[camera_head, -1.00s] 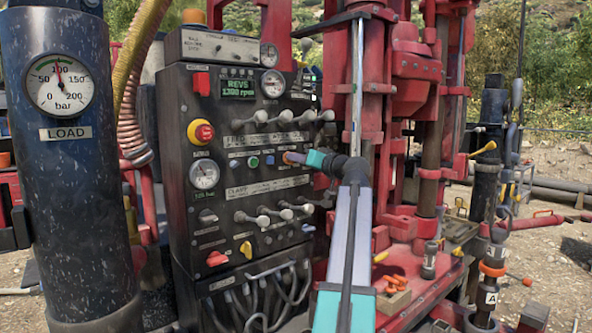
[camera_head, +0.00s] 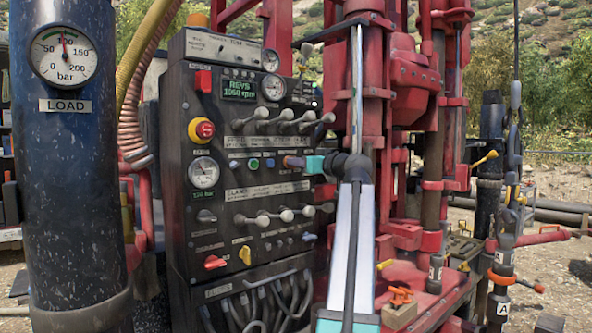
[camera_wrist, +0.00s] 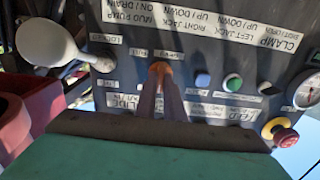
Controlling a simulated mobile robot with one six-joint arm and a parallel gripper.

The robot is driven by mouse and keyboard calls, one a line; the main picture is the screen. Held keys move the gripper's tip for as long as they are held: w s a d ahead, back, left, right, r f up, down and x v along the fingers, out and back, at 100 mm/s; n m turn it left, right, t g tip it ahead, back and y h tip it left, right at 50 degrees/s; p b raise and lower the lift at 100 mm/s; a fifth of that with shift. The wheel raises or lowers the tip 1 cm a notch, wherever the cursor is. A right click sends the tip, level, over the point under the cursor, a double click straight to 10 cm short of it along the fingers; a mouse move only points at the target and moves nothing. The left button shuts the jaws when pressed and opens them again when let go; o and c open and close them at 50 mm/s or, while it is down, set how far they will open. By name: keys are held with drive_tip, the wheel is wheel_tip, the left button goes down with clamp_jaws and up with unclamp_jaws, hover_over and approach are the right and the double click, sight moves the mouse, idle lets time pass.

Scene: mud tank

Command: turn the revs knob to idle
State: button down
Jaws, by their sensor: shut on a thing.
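The revs knob (camera_wrist: 160,68) is small and orange, on the dark control panel (camera_head: 183,130). In the wrist view my gripper (camera_wrist: 160,80) is shut on it, with the two fingers close together around it and covering much of it. In the head view my gripper (camera_head: 293,162) reaches the panel's right part from the right, and the knob is mostly hidden there. The green revs display (camera_head: 236,88) at the top of the panel reads about 1060 rpm. I cannot read the knob's pointer or its idle mark.
A white-knobbed lever (camera_wrist: 45,42) stands close left of my fingers in the wrist view. Rows of levers (camera_head: 265,217) lie above and below my gripper in the head view. A red emergency button (camera_head: 204,129) is at the panel's left. The red drill mast (camera_head: 395,170) stands right.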

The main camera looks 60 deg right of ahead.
drive_tip(key=shift+r, duration=0.25)
idle(0.3)
drive_tip(key=c, duration=2)
unclamp_jaws()
drive_tip(key=shift+w, duration=0.1)
drive_tip(key=shift+o, duration=0.7)
drive_tip(key=shift+f, duration=0.15)
drive_tip(key=shift+a, duration=0.1)
drive_tip(key=b+v, duration=0.1)
drive_tip(key=v, duration=1.3)
